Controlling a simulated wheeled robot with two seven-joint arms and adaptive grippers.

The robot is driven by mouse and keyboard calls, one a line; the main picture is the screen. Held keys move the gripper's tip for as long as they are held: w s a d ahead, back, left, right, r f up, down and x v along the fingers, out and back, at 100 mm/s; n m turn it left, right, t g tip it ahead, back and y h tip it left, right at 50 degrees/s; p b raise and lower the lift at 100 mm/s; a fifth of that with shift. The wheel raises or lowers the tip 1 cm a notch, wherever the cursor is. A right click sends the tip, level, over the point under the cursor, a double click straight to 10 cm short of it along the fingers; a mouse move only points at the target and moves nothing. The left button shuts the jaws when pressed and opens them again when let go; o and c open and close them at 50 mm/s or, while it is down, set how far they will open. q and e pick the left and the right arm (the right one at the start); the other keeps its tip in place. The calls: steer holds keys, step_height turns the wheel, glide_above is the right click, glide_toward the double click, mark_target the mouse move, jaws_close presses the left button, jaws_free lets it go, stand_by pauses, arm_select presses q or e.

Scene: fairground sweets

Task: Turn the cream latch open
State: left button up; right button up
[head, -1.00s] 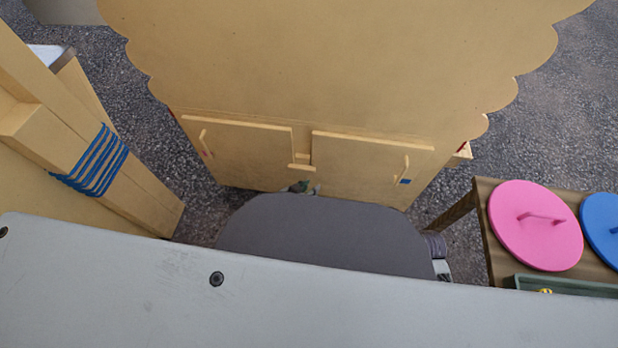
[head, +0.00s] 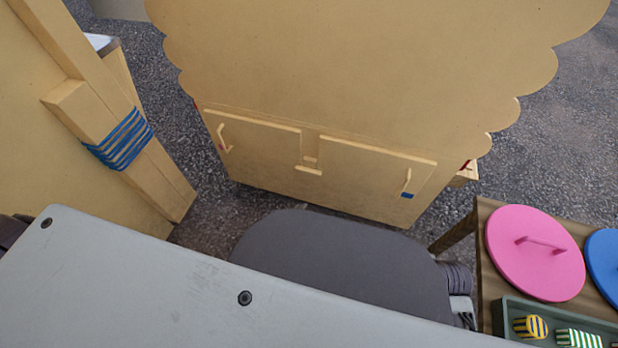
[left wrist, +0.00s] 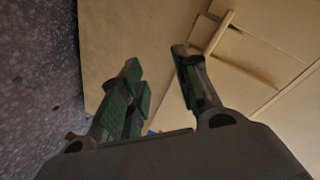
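A cream cabinet (head: 250,140) stands ahead with two low doors. The small cream latch (head: 308,170) shows at the seam between the left door (head: 262,148) and the right door (head: 365,172); it lies about level across the picture. My left gripper (left wrist: 157,66) is open and empty in the left wrist view, its two dark green-padded fingers apart in front of a cream surface. A pale bar (left wrist: 219,33) stands out beyond the right-hand finger, apart from it; I cannot tell whether it is the latch or a door handle. In the head view my own grey parts hide the gripper.
A cream post bound with blue cord (head: 122,140) stands at the left. At the right, a wooden table (head: 484,262) bears a pink lid (head: 535,253), a blue lid (head: 606,258) and a green tray (head: 500,318) with striped pieces. Pavement is bare beside the cabinet.

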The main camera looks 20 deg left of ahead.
arm_select(q)
step_height(320, 180, up, 5)
steer(key=a+m+t+y, duration=0.2)
steer(key=m+t, duration=0.1)
steer(key=m, duration=0.3)
steer(key=shift+w+a+r, duration=0.2)
steer(key=shift+w+a, duration=0.2)
arm_select(e)
steer(key=shift+s+d+f+g, duration=0.2)
steer(key=shift+s+f+g, duration=0.05)
steer(key=shift+s, duration=0.2)
steer(key=shift+s+d+f+g, duration=0.15)
steer(key=shift+s+f+g, duration=0.1)
steer(key=shift+s, duration=0.2)
arm_select(q)
steer(key=shift+w, duration=0.15)
steer(key=b, duration=0.4)
glide_toward(308, 172)
steer(key=w, duration=0.6)
steer(key=shift+w+f+b, duration=0.2)
steer(key=shift+w+b, duration=0.5)
steer(key=shift+w, duration=0.75)
arm_select(e)
step_height(308, 172, down, 10)
steer(key=a+m+t+y, duration=0.1)
steer(key=a+t, duration=0.1)
steer(key=shift+w+a+f, duration=0.2)
steer(key=shift+w+f, duration=0.05)
steer(key=shift+w, duration=0.15)
